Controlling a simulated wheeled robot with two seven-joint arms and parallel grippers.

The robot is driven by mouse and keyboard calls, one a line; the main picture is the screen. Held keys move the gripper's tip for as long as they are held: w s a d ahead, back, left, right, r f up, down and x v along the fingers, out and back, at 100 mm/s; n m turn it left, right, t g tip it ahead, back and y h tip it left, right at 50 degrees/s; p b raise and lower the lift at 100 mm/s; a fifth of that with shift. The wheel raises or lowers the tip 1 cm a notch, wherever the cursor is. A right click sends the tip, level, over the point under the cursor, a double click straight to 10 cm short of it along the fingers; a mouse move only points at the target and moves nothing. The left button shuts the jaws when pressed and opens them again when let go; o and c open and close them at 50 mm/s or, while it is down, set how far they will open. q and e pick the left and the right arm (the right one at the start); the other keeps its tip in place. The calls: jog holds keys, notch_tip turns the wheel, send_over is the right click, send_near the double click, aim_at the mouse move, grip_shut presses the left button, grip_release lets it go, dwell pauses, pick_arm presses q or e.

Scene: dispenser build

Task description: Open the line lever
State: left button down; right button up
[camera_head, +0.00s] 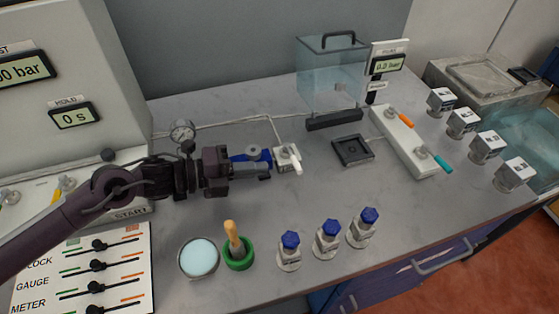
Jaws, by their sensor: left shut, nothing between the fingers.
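A small white valve block with a white lever (297,166) stands on the worktop at the end of a thin line; I take it for the line lever. My left gripper (266,165) is shut and empty, just left of this block, pointing right towards it. I cannot tell if the fingertips touch it. A blue part (252,153) shows at the fingers; whether it belongs to the gripper or the line is unclear. My right gripper is not in view.
A gauge (182,132) sits on the line behind my left arm. A white manifold (402,140) with orange and teal levers stands right of a dark square tray (353,150). Several blue-capped bottles (327,239), a green holder (238,254) and a round dish (198,258) occupy the front.

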aim_at(293, 158)
pick_arm(q)
jog(key=p+x, duration=0.1)
jog(key=x, duration=0.4)
jog(key=shift+w+d+f+p, duration=0.1)
jog(key=shift+d+f+p, duration=0.05)
jog(key=shift+d+p, duration=0.2)
